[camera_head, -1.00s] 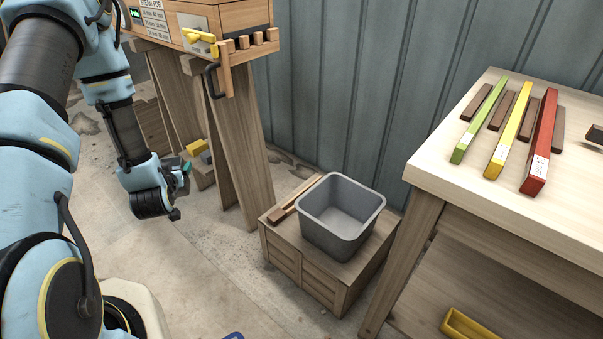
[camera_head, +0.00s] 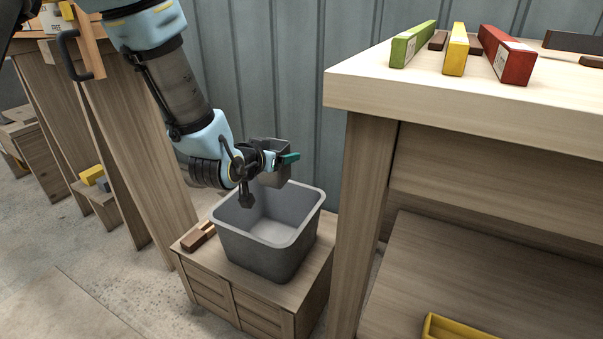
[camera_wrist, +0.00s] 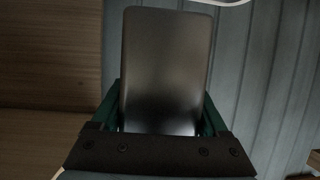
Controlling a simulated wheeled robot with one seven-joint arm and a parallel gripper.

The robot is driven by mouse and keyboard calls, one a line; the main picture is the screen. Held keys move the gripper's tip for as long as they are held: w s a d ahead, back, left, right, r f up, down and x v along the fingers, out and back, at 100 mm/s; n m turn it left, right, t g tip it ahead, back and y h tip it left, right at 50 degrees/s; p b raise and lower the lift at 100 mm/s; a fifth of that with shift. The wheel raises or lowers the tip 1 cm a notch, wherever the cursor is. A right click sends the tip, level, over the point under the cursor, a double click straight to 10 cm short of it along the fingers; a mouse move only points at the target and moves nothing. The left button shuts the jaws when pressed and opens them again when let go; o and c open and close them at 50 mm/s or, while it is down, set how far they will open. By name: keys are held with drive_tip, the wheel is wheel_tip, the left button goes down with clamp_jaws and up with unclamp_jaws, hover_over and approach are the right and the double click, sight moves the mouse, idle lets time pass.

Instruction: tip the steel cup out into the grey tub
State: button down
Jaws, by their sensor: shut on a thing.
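The grey tub (camera_head: 268,253) is an open, square-mouthed bin standing on a low wooden crate. My gripper (camera_head: 280,161) is above the tub's back part, with its green fingers shut on the steel cup. The steel cup (camera_head: 267,180) shows as a grey metal shape partly hidden behind the gripper and appears to hang over the tub's mouth. In the wrist view the steel cup (camera_wrist: 166,70) fills the middle between the green fingers, its smooth side facing the camera. Its mouth and contents cannot be seen. I see nothing falling from it. The visible tub floor looks bare.
The wooden crate (camera_head: 215,279) also holds a small wooden piece (camera_head: 197,237) left of the tub. A workbench (camera_head: 430,92) with green, yellow and red bars stands close at right. Wooden trestle legs (camera_head: 135,150) stand at left. A corrugated wall is behind.

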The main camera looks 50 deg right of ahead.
drive_tip(key=s+d+g, duration=0.1)
drive_tip(key=s+d, duration=0.1)
drive_tip(key=s, duration=0.1)
drive_tip(key=w+f+n+g+h+p, duration=0.1)
drive_tip(key=w+f+n+g+h, duration=0.3)
drive_tip(key=n, duration=1)
drive_tip(key=shift+a+f+n+g+h, duration=0.3)
drive_tip(key=shift+a+f+g+h, duration=0.15)
drive_tip(key=shift+g+h, duration=0.45)
idle(1.1)
